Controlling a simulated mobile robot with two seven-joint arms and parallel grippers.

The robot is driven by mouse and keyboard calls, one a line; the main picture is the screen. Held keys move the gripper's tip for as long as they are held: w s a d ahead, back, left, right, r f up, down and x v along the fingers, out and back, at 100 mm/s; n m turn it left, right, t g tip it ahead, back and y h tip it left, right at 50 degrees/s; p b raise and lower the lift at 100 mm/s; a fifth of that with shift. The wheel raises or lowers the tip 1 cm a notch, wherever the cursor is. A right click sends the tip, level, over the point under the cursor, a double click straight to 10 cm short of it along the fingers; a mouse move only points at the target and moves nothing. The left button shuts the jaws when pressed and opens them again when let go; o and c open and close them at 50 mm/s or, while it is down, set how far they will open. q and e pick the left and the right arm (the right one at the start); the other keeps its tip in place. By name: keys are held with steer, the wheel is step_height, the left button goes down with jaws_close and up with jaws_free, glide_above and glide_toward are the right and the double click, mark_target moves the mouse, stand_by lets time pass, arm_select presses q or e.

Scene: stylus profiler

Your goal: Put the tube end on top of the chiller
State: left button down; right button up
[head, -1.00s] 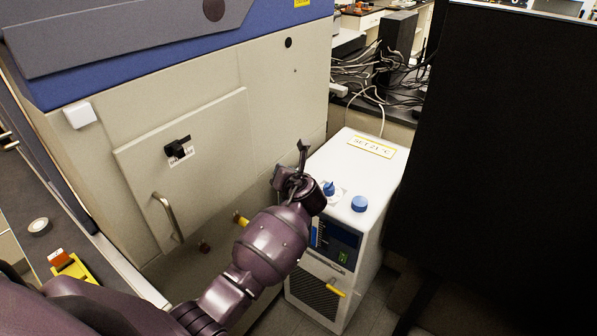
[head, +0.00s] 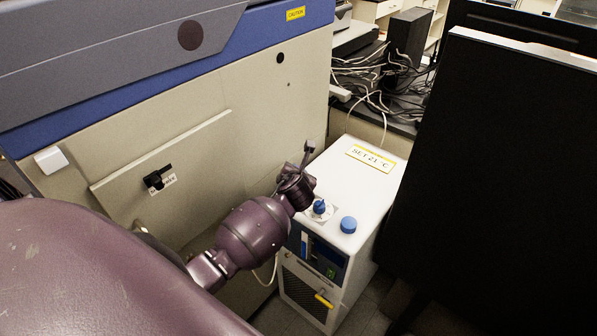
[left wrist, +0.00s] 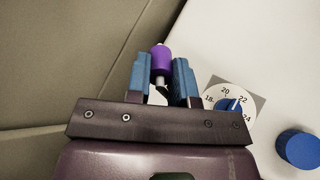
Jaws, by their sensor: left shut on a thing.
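The white chiller (head: 375,190) stands right of the big beige machine, with a "SET 21 °C" label, a blue dial and a blue cap on top. My left gripper (head: 307,157) is at the left edge of the chiller's top in the head view. In the left wrist view its two blue fingers (left wrist: 161,80) are shut on the tube end (left wrist: 161,58), a purple piece with a metal part below. The tube end shows near the chiller's left edge, beside the dial (left wrist: 230,104). Whether it touches the chiller, I cannot tell. My right gripper is out of view.
The beige machine (head: 230,90) with a blue band borders the chiller on the left. A tall black panel (head: 500,170) is close on the right. The blue cap (head: 348,225) sticks up near the chiller's front. Cables (head: 370,75) lie behind.

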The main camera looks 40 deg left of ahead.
arm_select(q)
steer(key=shift+f+b, duration=1.45)
steer(key=shift+f, duration=2.25)
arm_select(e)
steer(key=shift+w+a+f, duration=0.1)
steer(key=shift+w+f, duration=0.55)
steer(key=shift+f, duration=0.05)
arm_select(q)
steer(key=c, duration=0.9)
jaws_free()
steer(key=shift+c, duration=0.5)
